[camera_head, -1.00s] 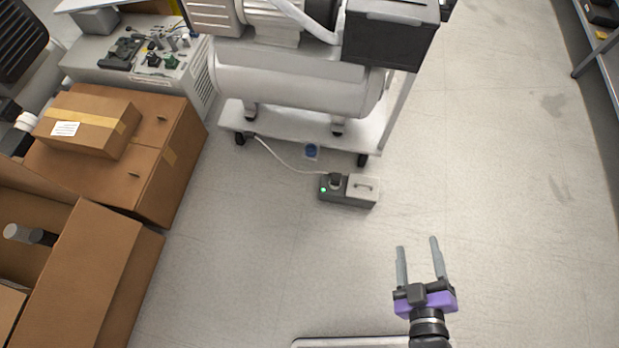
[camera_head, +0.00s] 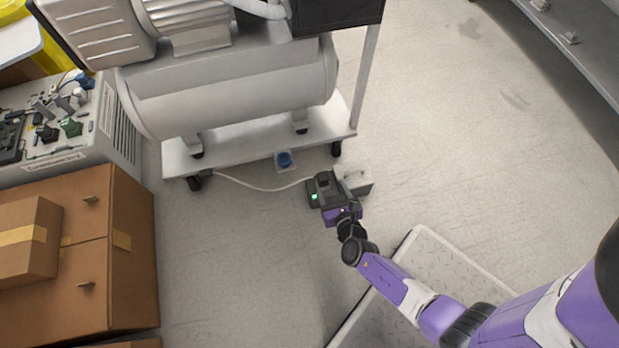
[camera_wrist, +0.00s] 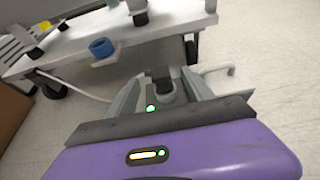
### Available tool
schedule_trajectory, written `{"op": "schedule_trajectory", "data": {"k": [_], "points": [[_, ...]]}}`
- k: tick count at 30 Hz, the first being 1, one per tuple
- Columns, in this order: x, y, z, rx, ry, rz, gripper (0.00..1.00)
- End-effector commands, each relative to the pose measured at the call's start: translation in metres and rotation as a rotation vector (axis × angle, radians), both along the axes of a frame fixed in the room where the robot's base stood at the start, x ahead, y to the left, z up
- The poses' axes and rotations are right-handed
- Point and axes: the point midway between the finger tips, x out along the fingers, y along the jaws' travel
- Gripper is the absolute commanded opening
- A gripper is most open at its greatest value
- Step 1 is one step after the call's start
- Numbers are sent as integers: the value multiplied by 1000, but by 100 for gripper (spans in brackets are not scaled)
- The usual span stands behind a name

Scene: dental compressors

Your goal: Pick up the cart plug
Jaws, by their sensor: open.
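The cart plug (camera_head: 323,178) is a small dark plug seated upright on a low grey floor box (camera_head: 357,181) with a lit green light. A white cord (camera_head: 262,188) runs from it toward the cart. My gripper (camera_head: 331,187) is at the box, its fingers over the dark end. In the wrist view, the plug (camera_wrist: 161,76) shows between the two open fingers of my gripper (camera_wrist: 162,88), one on each side. I cannot tell whether either finger touches it. The green light shows just below the plug.
The wheeled cart (camera_head: 255,139) carrying a compressor tank (camera_head: 235,93) stands just behind the box. Cardboard boxes (camera_head: 100,262) are at the left, a shelf (camera_head: 575,50) at the upper right.

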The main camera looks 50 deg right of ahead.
Motion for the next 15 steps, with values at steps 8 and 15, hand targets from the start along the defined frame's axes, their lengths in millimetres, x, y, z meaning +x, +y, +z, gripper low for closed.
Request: {"op": "schedule_trajectory", "data": {"k": [8, 15], "points": [[20, -14, -12, -7, 3, 0, 60], [40, -26, -32, -6, 2, -2, 60]]}}
